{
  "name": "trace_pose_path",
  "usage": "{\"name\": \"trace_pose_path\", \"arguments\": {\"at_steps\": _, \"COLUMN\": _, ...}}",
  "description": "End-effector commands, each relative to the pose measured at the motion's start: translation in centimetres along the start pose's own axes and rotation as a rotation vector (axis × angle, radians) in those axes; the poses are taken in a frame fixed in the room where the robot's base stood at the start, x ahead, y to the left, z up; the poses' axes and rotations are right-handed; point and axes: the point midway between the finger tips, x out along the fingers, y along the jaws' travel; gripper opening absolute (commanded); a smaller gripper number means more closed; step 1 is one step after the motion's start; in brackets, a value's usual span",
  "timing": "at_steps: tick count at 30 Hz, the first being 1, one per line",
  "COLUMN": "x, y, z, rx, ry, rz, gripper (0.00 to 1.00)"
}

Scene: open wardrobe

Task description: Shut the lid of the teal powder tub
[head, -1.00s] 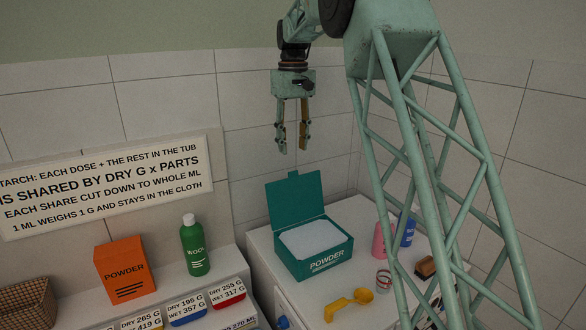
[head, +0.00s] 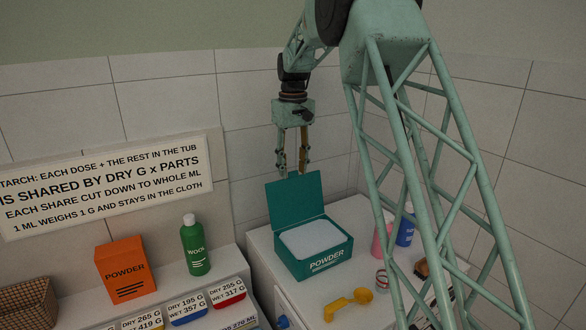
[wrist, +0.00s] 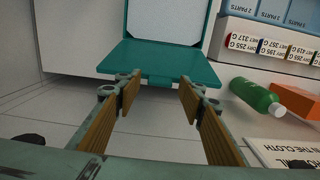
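The teal powder tub (head: 312,262) stands on the white cabinet top, full of white powder (head: 312,239). Its lid (head: 294,199) is raised and leans back on the hinge at the far side. My gripper (head: 292,172) hangs just above the lid's upper edge, pointing down, its fingers apart and empty. In the wrist view the lid (wrist: 160,62) lies ahead of my open fingers (wrist: 160,88), with some of the white powder (wrist: 165,18) beyond it. I cannot tell whether a fingertip touches the lid.
A yellow scoop (head: 348,302) lies in front of the tub. Pink (head: 381,240) and blue (head: 405,230) bottles stand to its right, partly behind my arm. An orange powder box (head: 125,268) and a green bottle (head: 194,246) stand to the left. The tiled wall is close behind.

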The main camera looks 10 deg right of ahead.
Motion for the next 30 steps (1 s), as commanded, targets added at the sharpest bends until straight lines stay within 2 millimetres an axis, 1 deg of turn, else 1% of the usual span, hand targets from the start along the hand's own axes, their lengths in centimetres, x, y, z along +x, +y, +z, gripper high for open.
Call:
{"name": "trace_pose_path", "arguments": {"at_steps": 5, "x": -0.01, "y": 0.0, "z": 0.0, "rx": 0.0, "ry": 0.0, "rz": 0.0, "gripper": 0.36}}
{"name": "trace_pose_path", "arguments": {"at_steps": 16, "x": -0.02, "y": 0.0, "z": 0.0, "rx": 0.0, "ry": 0.0, "rz": 0.0, "gripper": 0.04}}
{"name": "trace_pose_path", "arguments": {"at_steps": 25, "x": -0.04, "y": 0.17, "z": 0.16, "rx": 0.002, "ry": 0.008, "rz": 0.0, "gripper": 0.04}}
{"name": "trace_pose_path", "arguments": {"at_steps": 30, "x": -0.1, "y": 0.49, "z": 0.62, "rx": 0.006, "ry": 0.023, "rz": 0.0, "gripper": 0.04}}
